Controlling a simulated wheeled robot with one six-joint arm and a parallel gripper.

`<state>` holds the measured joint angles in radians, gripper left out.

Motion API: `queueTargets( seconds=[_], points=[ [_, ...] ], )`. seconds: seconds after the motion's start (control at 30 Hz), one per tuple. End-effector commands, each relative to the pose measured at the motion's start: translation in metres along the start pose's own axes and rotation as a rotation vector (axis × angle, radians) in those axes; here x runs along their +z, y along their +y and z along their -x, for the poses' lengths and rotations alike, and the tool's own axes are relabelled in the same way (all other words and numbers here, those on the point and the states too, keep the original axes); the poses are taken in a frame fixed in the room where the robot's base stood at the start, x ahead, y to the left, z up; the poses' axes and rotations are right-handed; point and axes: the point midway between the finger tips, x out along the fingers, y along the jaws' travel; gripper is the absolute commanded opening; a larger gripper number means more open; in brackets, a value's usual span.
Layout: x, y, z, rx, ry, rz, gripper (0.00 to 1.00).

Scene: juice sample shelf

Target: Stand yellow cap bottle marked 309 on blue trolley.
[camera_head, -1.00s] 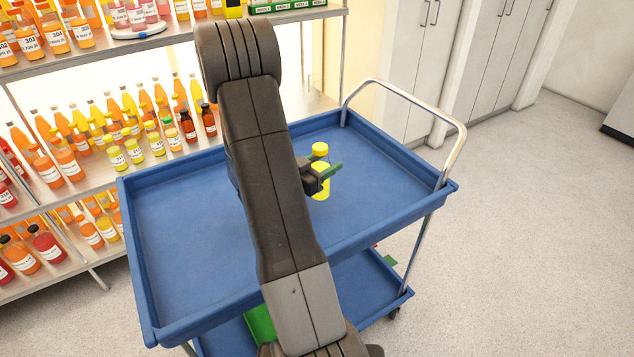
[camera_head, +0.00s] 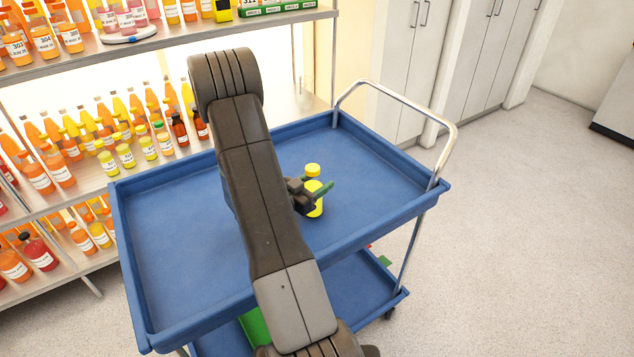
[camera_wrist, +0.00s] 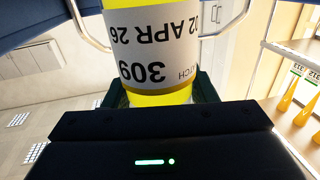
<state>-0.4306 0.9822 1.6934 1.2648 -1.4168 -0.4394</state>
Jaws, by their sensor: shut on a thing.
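The yellow cap bottle (camera_head: 314,205) is upright in my gripper over the right part of the blue trolley's (camera_head: 180,235) top tray. Its yellow cap (camera_head: 312,170) sticks up above the fingers. In the wrist view the yellow bottle fills the centre, and its white label (camera_wrist: 150,50) reads 309 and APR 26, upside down in the picture. My gripper (camera_head: 317,192) is shut around the bottle, with green finger pads. I cannot tell whether the bottle's base touches the tray. My arm hides part of the tray's middle.
The rest of the top tray is bare. A raised rim runs around it, and a metal handle (camera_head: 400,115) rises at its right end. A shelf (camera_head: 90,190) with several rows of juice bottles stands at the left. A green item (camera_head: 255,328) lies on the lower tray.

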Motion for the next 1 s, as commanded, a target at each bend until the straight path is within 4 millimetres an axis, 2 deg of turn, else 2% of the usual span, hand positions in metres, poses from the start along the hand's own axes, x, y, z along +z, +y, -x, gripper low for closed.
queueTargets(
  seconds=[0.43, 0.47, 0.57, 0.87, 1.0],
  points=[
    [0.016, 0.002, 0.001, 0.001, -0.008, 0.008, 0.21],
    [0.016, 0.002, 0.001, 0.001, -0.009, 0.009, 0.55],
    [0.017, 0.002, 0.001, 0.001, -0.011, 0.010, 0.73],
    [0.018, 0.003, 0.001, 0.003, -0.012, 0.013, 0.73],
    [0.010, 0.003, 0.001, 0.003, -0.012, 0.013, 0.73]
  ],
)
